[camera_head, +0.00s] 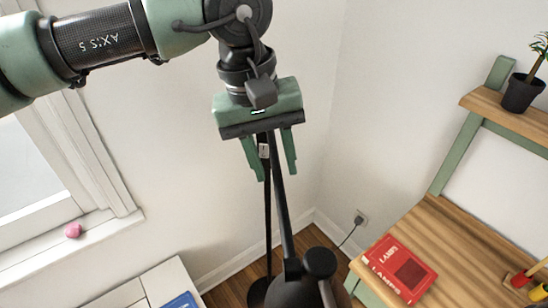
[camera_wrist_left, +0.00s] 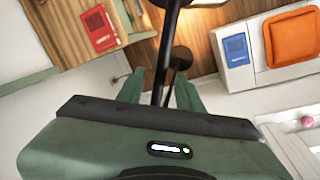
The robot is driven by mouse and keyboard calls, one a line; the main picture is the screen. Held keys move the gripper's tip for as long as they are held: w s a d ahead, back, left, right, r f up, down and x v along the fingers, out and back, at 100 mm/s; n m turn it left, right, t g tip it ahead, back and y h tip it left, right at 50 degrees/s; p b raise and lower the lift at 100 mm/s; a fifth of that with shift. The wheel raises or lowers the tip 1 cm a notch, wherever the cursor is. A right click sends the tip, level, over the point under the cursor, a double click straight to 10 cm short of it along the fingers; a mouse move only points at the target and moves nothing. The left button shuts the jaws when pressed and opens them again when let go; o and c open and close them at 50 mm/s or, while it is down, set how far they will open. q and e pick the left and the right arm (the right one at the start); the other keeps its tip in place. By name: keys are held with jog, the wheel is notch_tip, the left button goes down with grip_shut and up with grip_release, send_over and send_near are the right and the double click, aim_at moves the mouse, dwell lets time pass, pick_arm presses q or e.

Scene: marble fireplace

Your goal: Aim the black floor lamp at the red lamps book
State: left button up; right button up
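The black floor lamp (camera_head: 283,215) stands in the corner, its thin bars running down from my left gripper to a dark head and round knob low in the head view. It also shows in the left wrist view (camera_wrist_left: 166,45), with a bright glow at the top edge. My left gripper (camera_head: 275,175) points down with its fingers apart and a lamp bar between them; I cannot tell whether they touch it. The red lamps book (camera_head: 400,268) lies on the wooden desk, right of the lamp; it also shows in the left wrist view (camera_wrist_left: 100,28). My right gripper is out of view.
The wooden desk (camera_head: 450,250) has a shelf with a potted plant (camera_head: 523,90). A white bench (camera_head: 120,298) with a blue book (camera_head: 182,301) stands at lower left; an orange cushion (camera_wrist_left: 292,38) shows in the wrist view. A pink ball (camera_head: 73,230) sits on the windowsill.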

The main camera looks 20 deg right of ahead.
pick_arm(q)
grip_shut()
dwell(1.4)
